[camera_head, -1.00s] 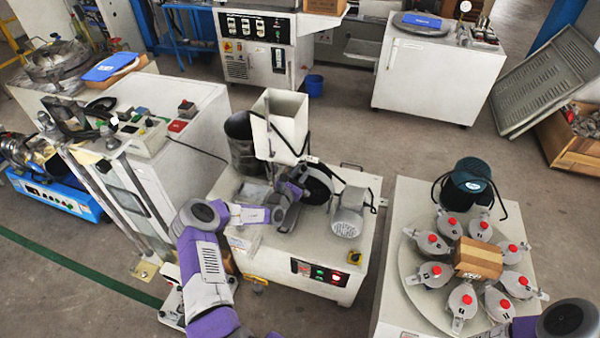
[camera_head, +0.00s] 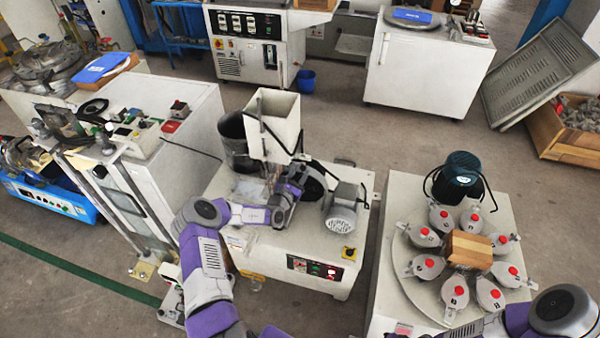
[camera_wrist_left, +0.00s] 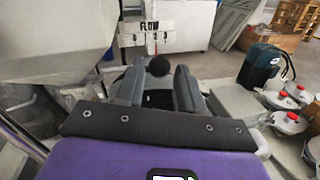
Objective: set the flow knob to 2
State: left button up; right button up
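The flow knob, a dark round knob (camera_wrist_left: 158,66), shows in the left wrist view below a white plate marked FLOW (camera_wrist_left: 150,27). My left gripper (camera_wrist_left: 158,82) is open, with one grey finger on each side of the knob in this view. I see gaps between the knob and both fingers; whether it is deep between them is hard to tell. In the head view my left gripper (camera_head: 272,188) is at the machine's white hopper (camera_head: 272,125), and the knob is not discernible there. The dial numbers and pointer cannot be read. My right gripper is outside the frames.
A motor (camera_head: 341,207) stands close right of my left gripper on the machine top. A round table (camera_head: 425,298) at right holds several red-topped pots and a brown block (camera_head: 469,250). A grey cabinet (camera_head: 165,170) stands left. My right arm (camera_head: 562,308) shows at bottom right.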

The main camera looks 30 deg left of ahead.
pick_arm(q)
jog(key=s+p, duration=0.2)
jog(key=s, duration=0.5)
jog(key=shift+d, duration=0.15)
